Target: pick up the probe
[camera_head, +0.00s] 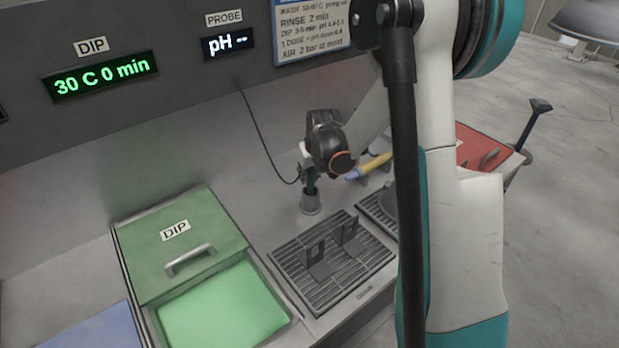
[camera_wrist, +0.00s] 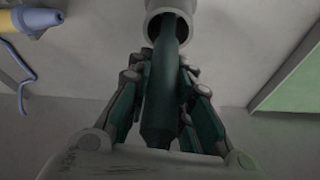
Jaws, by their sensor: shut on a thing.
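The probe (camera_wrist: 162,95) is a dark teal rod, seen close in the wrist view. Its far end is inside the round mouth of a grey cup (camera_wrist: 152,10). My gripper (camera_wrist: 164,72) is shut on the probe, with a finger on either side of it. In the head view my gripper (camera_head: 309,178) is right above the grey cup (camera_head: 311,204), and little of the probe shows there. A thin dark cable (camera_head: 262,140) runs down from the pH display (camera_head: 228,42) towards the probe.
A yellow and blue tool (camera_head: 368,167) lies to the right of the cup. A drain grate (camera_head: 330,265) with two dark brackets is in front. The green DIP tank (camera_head: 222,305), its lid (camera_head: 180,245) partly drawn over it, is at left. A panel rises behind.

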